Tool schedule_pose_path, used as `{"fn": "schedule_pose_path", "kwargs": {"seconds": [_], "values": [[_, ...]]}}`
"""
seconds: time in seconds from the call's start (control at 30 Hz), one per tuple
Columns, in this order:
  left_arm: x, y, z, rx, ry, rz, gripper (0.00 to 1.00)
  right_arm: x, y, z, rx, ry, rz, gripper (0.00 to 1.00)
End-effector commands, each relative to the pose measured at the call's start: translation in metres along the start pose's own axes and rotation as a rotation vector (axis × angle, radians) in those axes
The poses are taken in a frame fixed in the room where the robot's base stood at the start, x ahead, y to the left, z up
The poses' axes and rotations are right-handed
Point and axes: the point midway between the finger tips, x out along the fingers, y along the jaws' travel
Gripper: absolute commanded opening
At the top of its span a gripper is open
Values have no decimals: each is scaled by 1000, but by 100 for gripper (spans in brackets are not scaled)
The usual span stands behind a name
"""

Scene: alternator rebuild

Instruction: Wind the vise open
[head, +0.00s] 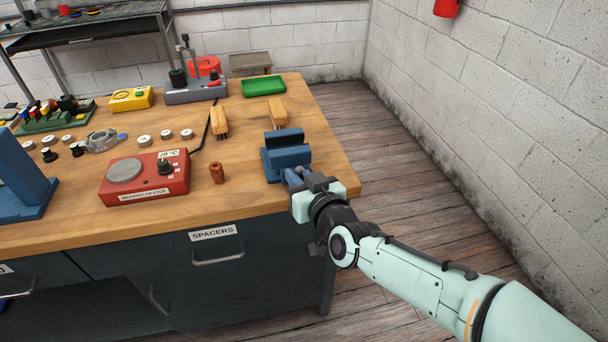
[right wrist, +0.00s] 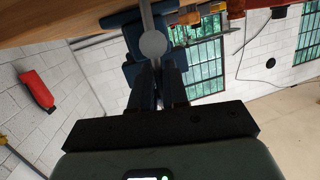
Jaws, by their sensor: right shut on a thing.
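The blue vise (head: 286,160) sits at the front right corner of the wooden bench. Dark faces show at its jaws; how wide the gap is, I cannot tell. My right gripper (head: 300,183) is at the front of the vise, shut on the vise handle, which is mostly hidden by the fingers. In the right wrist view, my right fingers (right wrist: 160,88) reach to the grey round end of the vise screw (right wrist: 152,43), with the blue vise body (right wrist: 126,22) behind it. My left gripper is not in view.
A red bearing heater (head: 146,180) and a copper-coloured cylinder (head: 216,173) stand left of the vise. Two tan brushes (head: 219,121) (head: 277,111) and a green tray (head: 256,86) lie behind. A blue metal stand (head: 22,185) is at far left. Floor right of the bench (head: 400,140) is clear.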

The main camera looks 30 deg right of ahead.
Motion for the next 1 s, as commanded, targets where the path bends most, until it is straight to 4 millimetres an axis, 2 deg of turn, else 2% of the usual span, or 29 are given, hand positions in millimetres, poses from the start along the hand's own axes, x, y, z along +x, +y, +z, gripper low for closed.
{"fn": "schedule_pose_path", "kwargs": {"seconds": [0.03, 0.23, 0.5, 0.7, 1.0], "values": [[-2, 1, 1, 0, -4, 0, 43, 0, 1, -7, -44, 8, 20, 0], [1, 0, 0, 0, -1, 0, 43, 2, -6, -6, -209, -24, 54, 0], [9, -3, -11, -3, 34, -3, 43, 4, -13, -3, -366, -55, 85, 0], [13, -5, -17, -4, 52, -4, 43, 4, -17, -3, -426, -66, 95, 0], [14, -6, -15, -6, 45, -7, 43, 4, -19, -3, -448, -71, 97, 0]]}}
